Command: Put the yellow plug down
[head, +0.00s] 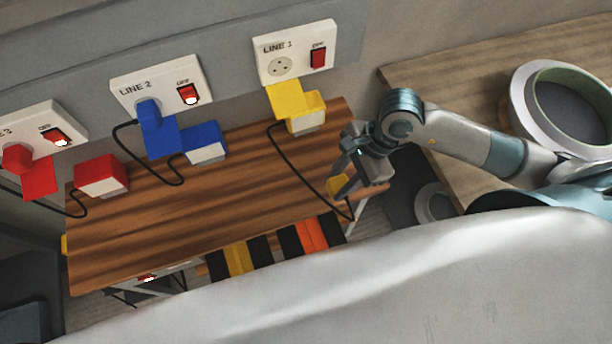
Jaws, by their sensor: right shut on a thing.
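The yellow plug (337,185) is in my right gripper (345,180), which is shut on it at the right end of the striped wooden tabletop (230,190). The fingers hide part of the plug, and I cannot tell whether it touches the wood. A black cable (300,172) runs from the yellow box (306,122) on the tabletop down towards the gripper. The LINE 1 socket (280,67) above is empty, and its red switch (318,58) looks unlit. My left gripper is not in view.
A blue plug (149,110) sits in the LINE 2 socket and a red plug (17,158) in the left socket. Blue (205,143) and red (101,176) boxes stand on the tabletop, whose middle is mostly clear. A large white ring (522,100) lies on the right-hand table.

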